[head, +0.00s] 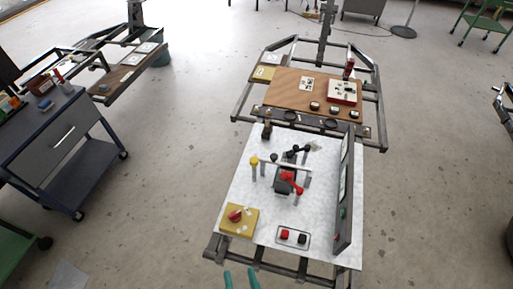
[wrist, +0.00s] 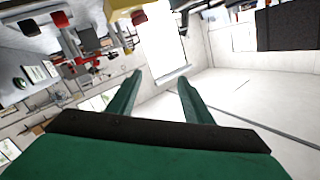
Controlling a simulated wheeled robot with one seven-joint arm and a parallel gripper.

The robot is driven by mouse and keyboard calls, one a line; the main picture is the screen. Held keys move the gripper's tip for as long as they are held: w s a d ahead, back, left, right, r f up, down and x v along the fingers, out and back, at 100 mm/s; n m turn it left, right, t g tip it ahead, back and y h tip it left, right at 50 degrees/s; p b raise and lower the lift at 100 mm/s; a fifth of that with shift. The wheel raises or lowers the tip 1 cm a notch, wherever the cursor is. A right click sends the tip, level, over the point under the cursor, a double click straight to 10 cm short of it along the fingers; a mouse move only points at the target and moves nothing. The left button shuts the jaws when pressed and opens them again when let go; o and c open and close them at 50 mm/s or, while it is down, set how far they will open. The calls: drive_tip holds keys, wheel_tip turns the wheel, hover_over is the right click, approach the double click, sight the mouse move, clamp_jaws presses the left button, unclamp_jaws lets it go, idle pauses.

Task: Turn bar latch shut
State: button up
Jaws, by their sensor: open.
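A white board (head: 235,195) carries several fittings. Near its middle a thin grey bar (head: 275,163) runs between upright posts, with a yellow knob (head: 253,161) at its left end; this looks like the bar latch, but I cannot tell its exact position. A red lever (head: 290,179) on a dark block stands just in front of the bar. My gripper (head: 242,278) shows as two green fingertips at the bottom edge, in front of the board and apart from it. In the wrist view my gripper (wrist: 160,80) is open with nothing between its fingers.
A yellow box with a red knob (head: 236,216) sits at the board's front left. A tall dark panel (head: 345,195) stands along the right edge. A wooden board (head: 285,85) lies behind.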

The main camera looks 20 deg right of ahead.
drive_tip(key=w+d+f+m+t+h, duration=0.1)
drive_tip(key=w+d+m+h, duration=0.25)
drive_tip(key=w+m, duration=0.55)
drive_tip(key=w+d+f+m+t+h, duration=0.1)
drive_tip(key=w+d+m+h, duration=0.25)
drive_tip(key=w+m, duration=0.5)
drive_tip(key=m+g+h, duration=0.3)
drive_tip(key=m+g, duration=0.1)
drive_tip(key=m, duration=1.6)
approach(253, 163)
drive_tip(key=shift+n, duration=0.25)
drive_tip(key=x, duration=0.4)
drive_tip(key=shift+w+d+r, duration=0.1)
drive_tip(key=shift+w+d, duration=0.15)
drive_tip(key=shift+w, duration=0.1)
drive_tip(key=shift+w+d, duration=0.35)
drive_tip(key=shift+w, duration=0.3)
drive_tip(key=x, duration=0.9)
drive_tip(key=shift+w+d+f, duration=0.15)
drive_tip(key=shift+f, duration=0.1)
drive_tip(key=c, duration=1.1)
drive_tip(key=shift+o, duration=0.2)
